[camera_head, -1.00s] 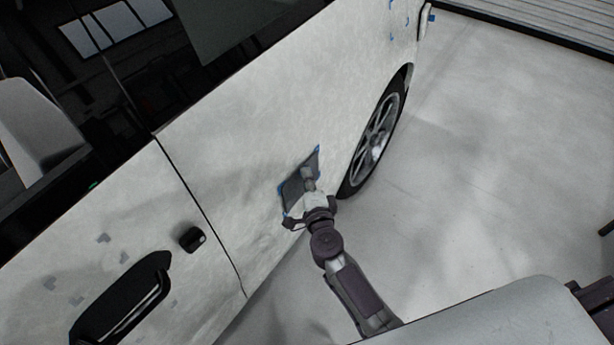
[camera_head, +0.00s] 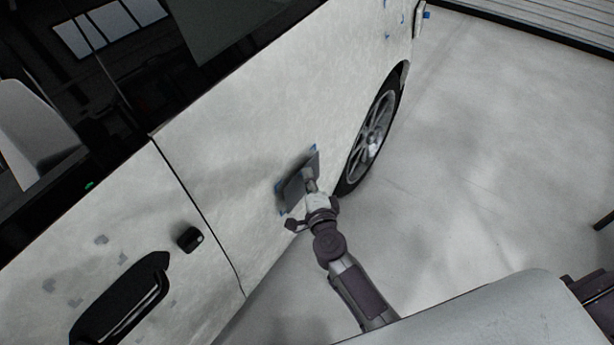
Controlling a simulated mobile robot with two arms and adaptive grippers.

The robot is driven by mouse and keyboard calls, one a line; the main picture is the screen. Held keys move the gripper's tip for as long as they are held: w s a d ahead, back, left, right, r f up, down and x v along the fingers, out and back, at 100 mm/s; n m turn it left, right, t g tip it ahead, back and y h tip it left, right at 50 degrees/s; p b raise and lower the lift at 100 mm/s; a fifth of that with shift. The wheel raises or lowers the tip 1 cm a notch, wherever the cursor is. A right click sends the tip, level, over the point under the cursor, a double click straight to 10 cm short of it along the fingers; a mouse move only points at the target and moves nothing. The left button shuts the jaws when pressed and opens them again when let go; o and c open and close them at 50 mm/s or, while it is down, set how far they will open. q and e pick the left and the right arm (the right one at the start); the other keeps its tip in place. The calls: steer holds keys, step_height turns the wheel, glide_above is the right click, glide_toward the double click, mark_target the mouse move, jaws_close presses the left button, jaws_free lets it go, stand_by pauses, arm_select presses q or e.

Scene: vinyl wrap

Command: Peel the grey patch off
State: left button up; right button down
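The grey patch (camera_head: 296,188) is a flat dark-grey piece at the lower side of the white car body (camera_head: 240,150), left of the wheel. A dark shadow shows along its left edge, and it looks tilted a little off the panel. Blue bits (camera_head: 314,148) show at its upper and lower corners. My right gripper (camera_head: 311,186) is at the patch's lower right side and appears shut on it; its fingertips are small and partly hidden against the patch. My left gripper is not in view.
A wheel (camera_head: 371,140) is just right of the patch. A black door handle (camera_head: 122,298) and a small black fitting (camera_head: 190,239) are at lower left. More blue bits (camera_head: 388,36) sit at the top right of the body. The grey floor (camera_head: 490,150) at right is open.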

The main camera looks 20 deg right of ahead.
steer(key=s+d, duration=0.4)
steer(key=s, duration=0.1)
steer(key=shift+r+p, duration=0.25)
steer(key=shift+p, duration=0.2)
stand_by(0.5)
steer(key=shift+s+d, duration=0.1)
stand_by(0.4)
